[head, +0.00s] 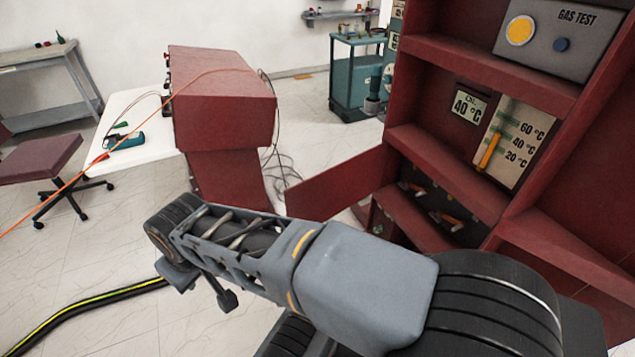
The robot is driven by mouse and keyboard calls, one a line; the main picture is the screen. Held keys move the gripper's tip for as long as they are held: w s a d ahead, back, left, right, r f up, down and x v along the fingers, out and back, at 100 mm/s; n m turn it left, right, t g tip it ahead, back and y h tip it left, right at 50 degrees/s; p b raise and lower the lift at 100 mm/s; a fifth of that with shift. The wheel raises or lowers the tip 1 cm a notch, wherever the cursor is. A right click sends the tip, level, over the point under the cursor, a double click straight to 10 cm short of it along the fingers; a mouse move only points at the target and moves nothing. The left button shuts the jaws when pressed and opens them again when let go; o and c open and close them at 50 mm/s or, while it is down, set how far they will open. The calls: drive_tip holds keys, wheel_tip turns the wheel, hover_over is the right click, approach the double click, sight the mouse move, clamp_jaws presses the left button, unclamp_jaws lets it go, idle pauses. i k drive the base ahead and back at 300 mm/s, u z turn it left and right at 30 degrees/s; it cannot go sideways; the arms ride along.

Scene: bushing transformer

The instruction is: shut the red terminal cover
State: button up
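The red terminal cover (338,184) is a flat dark red panel standing open. It swings out to the left from the edge of a low compartment in the red cabinet (415,140). Inside the open compartment, dark terminals (441,206) with orange-red parts show. My grey arm crosses the lower middle of the head view, in front of the cover's lower part and the cabinet's base. The arm appears apart from the cover, though depth is hard to judge. I cannot make out my gripper's fingers.
A gas test panel (558,38) and an oil temperature gauge (508,140) sit in the cabinet. A red console (222,115) stands left of the cover, with loose cables (283,172) on the floor between. A white table (130,150) and chair (42,160) stand farther left.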

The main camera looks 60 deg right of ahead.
sight(321, 196)
drive_tip(key=i, duration=1.5)
drive_tip(key=z, duration=3.7)
drive_tip(key=i, duration=0.5)
drive_tip(key=u, duration=0.45)
drive_tip(key=k, duration=0.5)
drive_tip(key=u, duration=0.95)
drive_tip(key=k, duration=0.8)
drive_tip(key=u, duration=0.25)
drive_tip(key=i, duration=0.95)
drive_tip(key=u, duration=0.35)
